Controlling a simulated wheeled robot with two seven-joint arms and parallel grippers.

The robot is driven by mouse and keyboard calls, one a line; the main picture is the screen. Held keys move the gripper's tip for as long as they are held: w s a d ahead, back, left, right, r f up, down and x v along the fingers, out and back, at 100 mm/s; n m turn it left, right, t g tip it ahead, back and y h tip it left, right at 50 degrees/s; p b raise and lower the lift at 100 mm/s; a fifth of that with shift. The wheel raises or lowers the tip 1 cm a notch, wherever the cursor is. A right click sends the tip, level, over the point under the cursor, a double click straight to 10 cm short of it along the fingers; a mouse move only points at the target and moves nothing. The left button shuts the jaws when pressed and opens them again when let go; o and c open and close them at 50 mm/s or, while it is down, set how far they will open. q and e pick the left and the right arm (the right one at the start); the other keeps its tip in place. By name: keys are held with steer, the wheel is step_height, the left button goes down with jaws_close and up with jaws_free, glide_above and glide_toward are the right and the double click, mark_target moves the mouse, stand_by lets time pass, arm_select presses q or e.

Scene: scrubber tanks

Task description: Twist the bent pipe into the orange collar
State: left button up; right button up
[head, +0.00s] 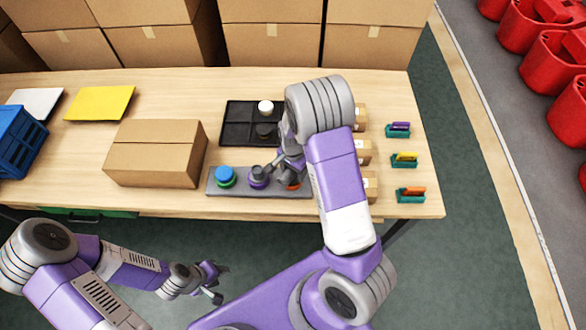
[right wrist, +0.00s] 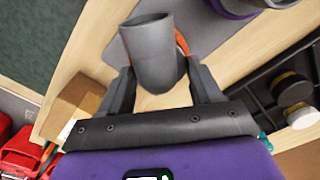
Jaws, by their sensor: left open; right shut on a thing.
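An orange rim of the collar (right wrist: 182,42) shows just behind the pipe. The pipe covers most of the collar, so I cannot tell how far it is seated. In the head view the orange collar (head: 294,187) barely shows at the right end of a grey board (head: 240,189), under my right gripper (head: 286,172), which is shut on the pipe. My left gripper (head: 218,284) is open and empty, in front of the table.
The board also carries a blue-and-green fitting (head: 224,175) and a purple fitting (head: 257,178). Behind it is a black divided tray (head: 236,122) with a white-topped part (head: 265,107). A cardboard box (head: 155,153) stands left. Small boxes and coloured clamp-like pieces (head: 405,160) lie right.

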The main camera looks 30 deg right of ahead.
stand_by(0.4)
steer(key=shift+m+p, duration=0.45)
steer(key=shift+m, duration=0.45)
steer(key=shift+s+m+p, duration=0.1)
steer(key=shift+m+p, duration=0.35)
steer(key=shift+m, duration=0.25)
steer(key=shift+m+p, duration=0.5)
steer(key=shift+m, duration=0.3)
steer(key=shift+f+b, duration=0.35)
steer(key=shift+f, duration=0.1)
steer(key=shift+c, duration=0.6)
steer(key=o, duration=1.3)
